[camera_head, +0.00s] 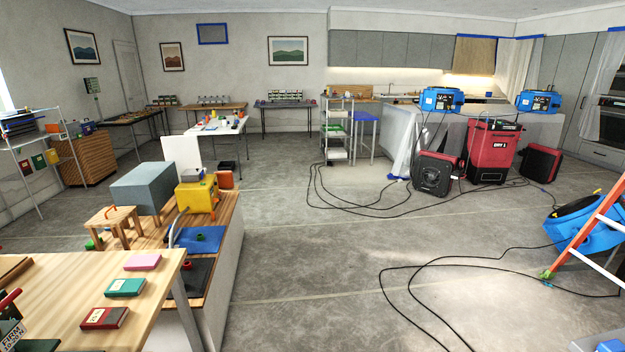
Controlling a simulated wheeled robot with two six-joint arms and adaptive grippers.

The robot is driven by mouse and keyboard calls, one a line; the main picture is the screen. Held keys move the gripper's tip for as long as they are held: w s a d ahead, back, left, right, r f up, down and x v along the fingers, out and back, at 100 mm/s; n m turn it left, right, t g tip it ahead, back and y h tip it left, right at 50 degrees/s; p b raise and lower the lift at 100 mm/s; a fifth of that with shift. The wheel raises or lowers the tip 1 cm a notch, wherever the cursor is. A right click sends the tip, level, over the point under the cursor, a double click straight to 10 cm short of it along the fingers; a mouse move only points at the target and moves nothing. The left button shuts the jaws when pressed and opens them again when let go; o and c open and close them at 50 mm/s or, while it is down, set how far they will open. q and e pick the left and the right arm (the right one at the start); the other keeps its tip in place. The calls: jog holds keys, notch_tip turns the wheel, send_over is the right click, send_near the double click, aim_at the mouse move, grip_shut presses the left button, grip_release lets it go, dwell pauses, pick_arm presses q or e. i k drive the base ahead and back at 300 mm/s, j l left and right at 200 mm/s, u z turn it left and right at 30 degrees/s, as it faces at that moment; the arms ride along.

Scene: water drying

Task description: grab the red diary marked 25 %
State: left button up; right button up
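A red diary (105,318) with a pale label lies flat near the front edge of the light wooden table (60,278) at the lower left. The writing on its label is too small to read. A green diary (126,287) with a pale label lies just behind it, and a pink block or book (143,262) lies farther back. A smaller red booklet (25,167) hangs on the wire rack at the far left, its marking also unreadable. Neither of my grippers shows in the head view.
A lower wooden bench (222,222) with a yellow device stands behind. Cables (400,268) cross the floor; an orange ladder (592,225) stands right. The middle floor is mostly open.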

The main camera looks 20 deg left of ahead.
aim_at(109, 318)
jog(key=i+j+u, duration=0.15)
jog(key=i+u, duration=0.2)
jog(key=i, duration=0.3)
jog(key=i+u, duration=0.35)
jog(key=i, duration=1.25)
jog(key=i+l+u, duration=0.15)
jog(key=i, duration=0.75)
jog(key=u, duration=2.95)
